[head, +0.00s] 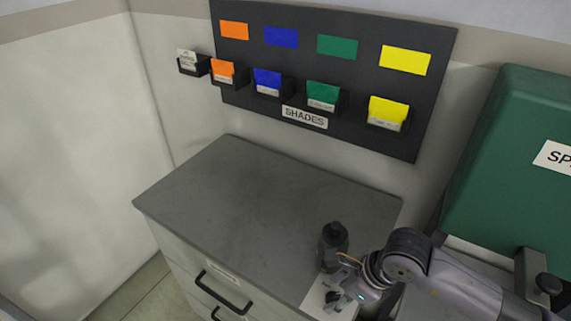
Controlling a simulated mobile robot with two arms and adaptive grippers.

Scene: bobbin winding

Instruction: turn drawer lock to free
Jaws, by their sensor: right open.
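The drawer unit (255,195) is grey-topped with a pale front, and its drawers have black bar handles (229,290). A white plate (317,294) with a small dark knob-like part (334,298) shows at the top's near right corner. It may be the drawer lock, but I cannot tell which way it is turned. My right gripper (343,284) comes in from the right, right over this plate. It is open; its fingers are partly hidden by the wrist, and I cannot tell whether they touch the knob. My left gripper is not in view.
A dark bottle-like shape (333,246) stands up beside my right wrist. A black board (350,73) with coloured card holders and a SHADES label (305,117) hangs behind. A green case (510,160) is at right. Most of the cabinet top is clear.

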